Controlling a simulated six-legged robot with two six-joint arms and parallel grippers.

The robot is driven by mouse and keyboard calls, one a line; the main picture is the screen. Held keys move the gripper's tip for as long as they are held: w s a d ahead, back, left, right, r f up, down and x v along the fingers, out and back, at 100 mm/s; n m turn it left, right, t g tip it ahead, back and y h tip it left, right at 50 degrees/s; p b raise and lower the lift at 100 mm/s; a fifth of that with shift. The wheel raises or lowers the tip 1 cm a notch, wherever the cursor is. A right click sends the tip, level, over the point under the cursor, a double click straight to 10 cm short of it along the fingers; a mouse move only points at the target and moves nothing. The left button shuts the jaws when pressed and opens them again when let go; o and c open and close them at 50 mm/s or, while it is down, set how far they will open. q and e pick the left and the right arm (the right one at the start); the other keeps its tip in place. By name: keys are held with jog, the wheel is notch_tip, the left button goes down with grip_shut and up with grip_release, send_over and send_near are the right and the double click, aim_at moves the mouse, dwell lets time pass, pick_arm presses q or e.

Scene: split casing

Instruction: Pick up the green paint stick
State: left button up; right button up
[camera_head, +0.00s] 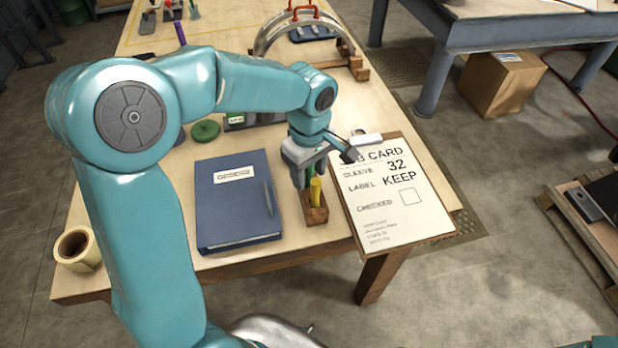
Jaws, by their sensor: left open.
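A small wooden holder (318,213) stands near the table's front edge, between a blue binder and a clipboard. A yellow stick (316,190) stands upright in it. My left gripper (307,177) is open, pointing down right over the holder, with its fingers close around the tops of what stands there. My right gripper is not in view.
The blue binder (232,215) lies left of the holder, and the job-card clipboard (390,200) lies right of it. A green disc (206,130) and a purple stick (181,34) are behind my arm. An arched frame (303,30) stands further back.

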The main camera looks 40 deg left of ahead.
pick_arm(q)
grip_shut()
jog(key=shift+r, duration=0.1)
